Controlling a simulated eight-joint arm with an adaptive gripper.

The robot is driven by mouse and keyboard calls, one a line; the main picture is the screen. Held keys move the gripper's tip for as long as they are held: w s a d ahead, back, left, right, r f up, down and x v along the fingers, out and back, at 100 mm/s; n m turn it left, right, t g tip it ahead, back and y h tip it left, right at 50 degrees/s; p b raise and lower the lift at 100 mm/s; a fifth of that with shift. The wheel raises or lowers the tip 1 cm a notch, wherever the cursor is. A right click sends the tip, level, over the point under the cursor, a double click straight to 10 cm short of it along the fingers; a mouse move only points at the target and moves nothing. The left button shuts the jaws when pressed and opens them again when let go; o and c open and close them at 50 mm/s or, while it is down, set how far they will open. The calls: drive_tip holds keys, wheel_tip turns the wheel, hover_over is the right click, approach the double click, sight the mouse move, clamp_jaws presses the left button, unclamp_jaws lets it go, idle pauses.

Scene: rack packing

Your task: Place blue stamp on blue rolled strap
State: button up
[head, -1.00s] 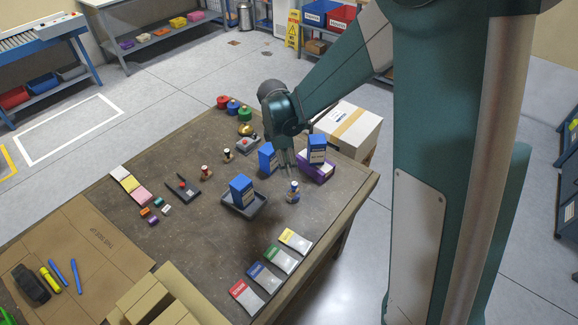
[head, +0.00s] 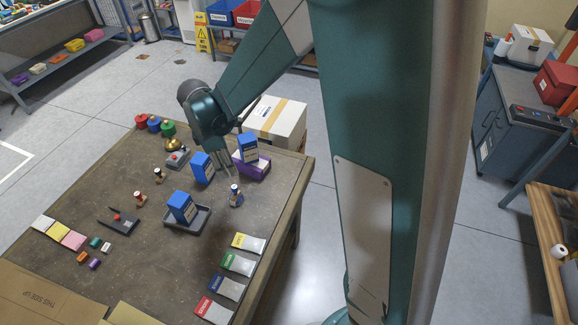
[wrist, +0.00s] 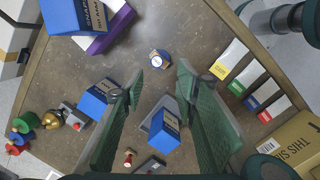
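The blue stamp (head: 235,196) stands upright on the table, a small handled piece with blue on it. In the wrist view the blue stamp (wrist: 160,59) lies just beyond the fingertips, between them in the picture. My gripper (head: 225,170) is above the table close to the stamp. In the wrist view my gripper (wrist: 160,78) is open with nothing between its fingers. The blue rolled strap (head: 154,124) sits at the far table edge between a red and a green roll. The blue rolled strap (wrist: 22,137) also shows at the left of the wrist view.
A blue box stands on a grey tray (head: 203,211); another blue box (head: 202,168) stands beside my gripper. A purple box (head: 262,168) holds a third. A bell (head: 171,144) and two other stamps stand near. Coloured packets (head: 247,242) lie at the right edge.

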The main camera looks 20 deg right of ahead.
drive_tip(key=s+d+r+m+t+y, duration=0.1)
drive_tip(key=s+d+r+m+t, duration=0.1)
drive_tip(key=s+d+r+m, duration=0.4)
drive_tip(key=s+d+r+m+t, duration=0.1)
drive_tip(key=s+d+r+m, duration=0.1)
drive_tip(key=s+r, duration=0.45)
drive_tip(key=s+d+r+m+t, duration=0.2)
drive_tip(key=s+r+m, duration=0.1)
drive_tip(key=s, duration=0.3)
drive_tip(key=s+d+r+m+t, duration=0.1)
drive_tip(key=s+d+r+m, duration=0.1)
drive_tip(key=s+m, duration=0.3)
drive_tip(key=shift+s+d+r+m+t+y, duration=0.3)
drive_tip(key=shift+s+d+r+m+t, duration=0.15)
drive_tip(key=shift+s, duration=0.2)
